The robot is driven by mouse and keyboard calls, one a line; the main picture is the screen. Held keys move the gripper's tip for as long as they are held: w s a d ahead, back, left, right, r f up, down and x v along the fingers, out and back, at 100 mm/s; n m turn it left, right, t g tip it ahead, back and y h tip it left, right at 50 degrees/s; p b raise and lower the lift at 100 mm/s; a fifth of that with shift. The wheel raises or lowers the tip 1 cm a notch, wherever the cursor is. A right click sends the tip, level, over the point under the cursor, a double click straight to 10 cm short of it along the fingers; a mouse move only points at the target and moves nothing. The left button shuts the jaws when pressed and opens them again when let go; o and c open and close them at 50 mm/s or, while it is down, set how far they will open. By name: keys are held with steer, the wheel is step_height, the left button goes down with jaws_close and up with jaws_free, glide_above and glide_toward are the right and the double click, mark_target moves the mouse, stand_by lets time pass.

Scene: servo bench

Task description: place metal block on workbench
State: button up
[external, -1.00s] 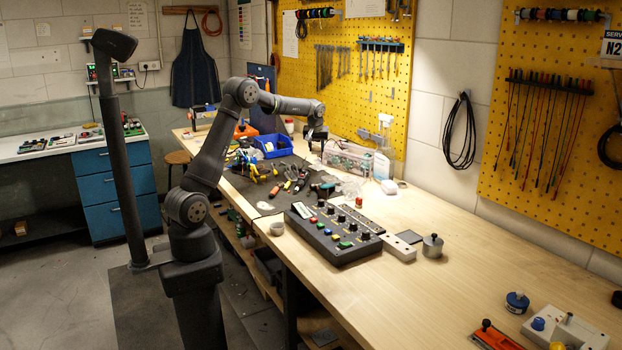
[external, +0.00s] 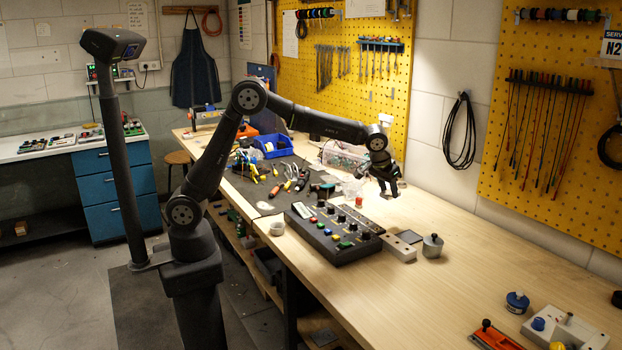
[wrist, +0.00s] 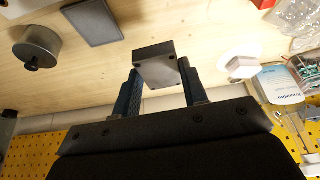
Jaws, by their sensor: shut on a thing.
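My gripper (wrist: 160,85) is shut on a small dark grey metal block (wrist: 154,62), which sits between the two fingertips in the wrist view. In the external view my gripper (external: 386,182) hangs over the far side of the workbench (external: 470,275), to the right of the clutter. The block is too small and dark to make out clearly there. Bare wood of the bench shows behind the block in the wrist view. The block appears to be above the bench top, but the exact height is hard to tell.
A black control box (external: 335,230) with buttons and knobs, a pale block with holes (external: 398,246) and a grey knobbed cylinder (external: 432,245) stand nearer the camera. A clear bin (external: 343,156) stands behind, left of my gripper. The bench right of the cylinder is largely clear.

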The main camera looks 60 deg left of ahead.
steer(key=s+d+m+h, duration=0.2)
steer(key=s+d+m, duration=0.3)
steer(key=s+d, duration=1.5)
steer(key=s+d+m+g+h, duration=0.1)
steer(key=s+d+m, duration=0.1)
steer(key=s+d, duration=0.6)
steer(key=s+d+m+h, duration=0.1)
steer(key=s+d+m, duration=0.3)
steer(key=s, duration=0.7)
steer(key=n, duration=0.1)
glide_above(392, 310)
steer(key=s, duration=0.1)
steer(key=f, duration=0.5)
steer(key=a+f, duration=0.1)
steer(key=f, duration=0.1)
steer(key=shift+f, duration=0.15)
steer(key=shift+d+f, duration=0.1)
steer(key=shift+f, duration=1.85)
steer(key=shift+f, duration=0.15)
steer(key=o, duration=1)
steer(key=shift+o, duration=0.2)
